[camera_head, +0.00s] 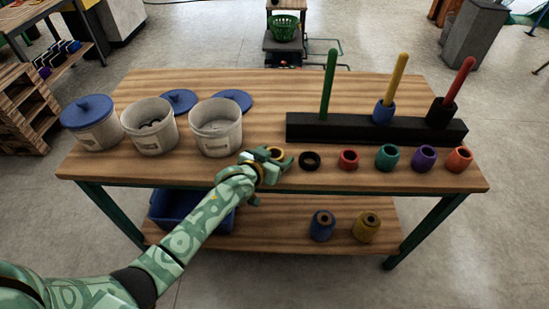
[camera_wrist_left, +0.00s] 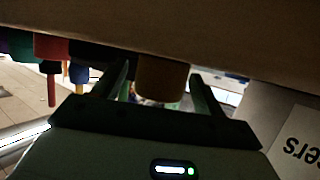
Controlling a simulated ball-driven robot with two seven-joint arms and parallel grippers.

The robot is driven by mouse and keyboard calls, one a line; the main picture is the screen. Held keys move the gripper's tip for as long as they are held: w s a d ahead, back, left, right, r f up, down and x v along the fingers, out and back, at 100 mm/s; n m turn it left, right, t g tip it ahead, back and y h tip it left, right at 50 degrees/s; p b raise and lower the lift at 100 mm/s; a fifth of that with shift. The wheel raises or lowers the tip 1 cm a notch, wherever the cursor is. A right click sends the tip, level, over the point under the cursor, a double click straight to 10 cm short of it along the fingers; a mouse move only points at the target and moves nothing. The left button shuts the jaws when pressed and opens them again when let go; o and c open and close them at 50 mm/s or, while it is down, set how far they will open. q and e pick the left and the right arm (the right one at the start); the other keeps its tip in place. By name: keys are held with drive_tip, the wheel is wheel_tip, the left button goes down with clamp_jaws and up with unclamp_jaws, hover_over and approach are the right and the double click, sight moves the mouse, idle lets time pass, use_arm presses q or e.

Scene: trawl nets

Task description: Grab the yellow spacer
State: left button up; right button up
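The yellow spacer (camera_head: 276,152) stands near the front edge of the wooden table, at the left end of a row of spacers. My left gripper (camera_head: 280,163) is at it and partly hides it. In the left wrist view, which looks inverted, the dim yellow spacer (camera_wrist_left: 162,78) lies between the two fingers of my left gripper (camera_wrist_left: 163,92). The fingers are apart, one on each side, and a small gap shows beside the spacer. Firm contact cannot be seen. My right gripper is not in view.
A black spacer (camera_head: 310,160) stands close to the right, then red (camera_head: 348,159), teal, purple and orange ones. Behind them is a black peg rack (camera_head: 340,128). White tubs (camera_head: 216,132) stand left. A blue bin (camera_head: 170,213) and two spacers sit on the lower shelf.

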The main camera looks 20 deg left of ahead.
use_arm(q)
drive_tip(key=c, duration=0.9)
